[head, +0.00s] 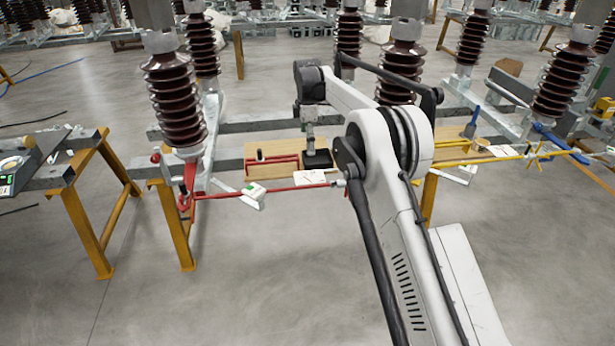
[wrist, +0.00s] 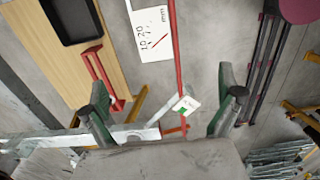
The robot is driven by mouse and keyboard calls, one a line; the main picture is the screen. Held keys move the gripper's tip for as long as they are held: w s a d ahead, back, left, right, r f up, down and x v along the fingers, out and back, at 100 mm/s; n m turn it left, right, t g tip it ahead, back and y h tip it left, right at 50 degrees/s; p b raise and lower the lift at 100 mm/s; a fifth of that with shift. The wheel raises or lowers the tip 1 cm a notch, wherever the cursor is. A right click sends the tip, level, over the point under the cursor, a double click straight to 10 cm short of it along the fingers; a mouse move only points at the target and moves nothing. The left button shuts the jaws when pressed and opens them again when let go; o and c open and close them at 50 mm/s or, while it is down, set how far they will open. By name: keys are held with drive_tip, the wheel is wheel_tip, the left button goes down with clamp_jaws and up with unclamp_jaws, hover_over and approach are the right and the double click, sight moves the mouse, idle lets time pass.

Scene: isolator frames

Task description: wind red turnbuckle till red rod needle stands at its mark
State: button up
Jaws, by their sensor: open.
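A long thin red rod (head: 300,187) runs across the front of the frame in the head view. It also shows in the wrist view (wrist: 176,50). A small white box with a green face (head: 254,191) sits at the rod; the wrist view shows it too (wrist: 186,104). A white card (wrist: 152,34) marked 10, 20 and mm, with a short red line, lies beside the rod. I cannot make out the turnbuckle's body or the needle. My gripper (wrist: 167,92) is open and empty, its fingers apart on either side of the rod in the picture; its height above is unclear.
A wooden board (head: 258,172) behind the rod carries a red bar tool (head: 272,160) and a black tray (head: 318,160). Brown ribbed insulators (head: 175,100) rise behind. Yellow trestles (head: 178,230) stand below. A yellow rod (head: 485,160) lies to the right.

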drive_tip(key=shift+r+p, duration=0.3)
drive_tip(key=shift+r, duration=1.2)
